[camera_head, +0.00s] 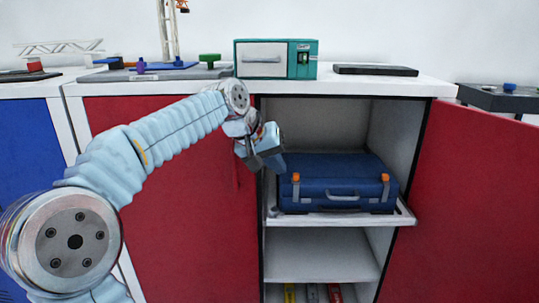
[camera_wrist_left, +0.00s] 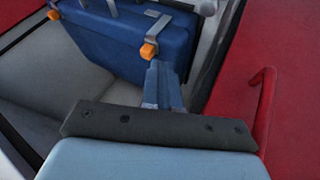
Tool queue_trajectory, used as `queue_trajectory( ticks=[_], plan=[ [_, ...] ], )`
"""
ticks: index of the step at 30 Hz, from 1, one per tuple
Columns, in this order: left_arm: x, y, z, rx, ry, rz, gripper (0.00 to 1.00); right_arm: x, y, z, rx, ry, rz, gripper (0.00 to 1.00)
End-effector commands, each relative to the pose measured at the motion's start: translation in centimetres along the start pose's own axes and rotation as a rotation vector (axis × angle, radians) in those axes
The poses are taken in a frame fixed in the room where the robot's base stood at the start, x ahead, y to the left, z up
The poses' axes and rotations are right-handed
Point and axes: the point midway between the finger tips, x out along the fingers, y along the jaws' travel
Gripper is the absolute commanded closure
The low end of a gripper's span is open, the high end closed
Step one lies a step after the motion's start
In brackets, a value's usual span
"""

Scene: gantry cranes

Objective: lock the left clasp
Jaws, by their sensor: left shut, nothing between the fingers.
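A blue suitcase (camera_head: 335,172) with a grey handle (camera_head: 342,196) lies on a white shelf in the open cabinet. Its left clasp (camera_head: 296,178) and right clasp (camera_head: 384,178) have orange tips on the front. In the left wrist view the nearer orange clasp (camera_wrist_left: 148,50) is the left one, just beyond my fingertips. My left gripper (camera_head: 274,158) is at the suitcase's upper left corner; its fingers (camera_wrist_left: 162,84) are shut and empty. A gap to the clasp seems to show, but its depth is unclear. My right gripper is out of view.
The shelf (camera_head: 340,219) sticks out below the suitcase. Red doors stand at left (camera_head: 160,190) and right (camera_head: 470,200); the left one has a red handle (camera_wrist_left: 265,110). A teal box (camera_head: 276,59) and a dark flat slab (camera_head: 375,70) sit on the white top.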

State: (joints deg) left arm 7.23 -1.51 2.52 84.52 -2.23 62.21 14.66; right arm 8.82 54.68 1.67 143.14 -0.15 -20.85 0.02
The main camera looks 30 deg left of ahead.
Motion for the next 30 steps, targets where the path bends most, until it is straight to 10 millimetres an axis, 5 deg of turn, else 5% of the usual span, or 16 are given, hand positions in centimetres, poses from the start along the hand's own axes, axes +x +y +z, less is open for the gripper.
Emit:
queue_trajectory(
  ticks=[6, 19, 30],
  plan=[
    [2.5, 0.0, 0.0, 0.000, -0.001, 0.000, 1.00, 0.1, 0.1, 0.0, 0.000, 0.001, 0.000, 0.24],
    [2.9, 0.1, 0.0, 0.001, 0.000, 0.000, 1.00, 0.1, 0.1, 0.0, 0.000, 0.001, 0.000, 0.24],
    [4.5, 3.1, 0.0, 0.001, 0.001, 0.001, 1.00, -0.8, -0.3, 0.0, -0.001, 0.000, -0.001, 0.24]
  ],
)
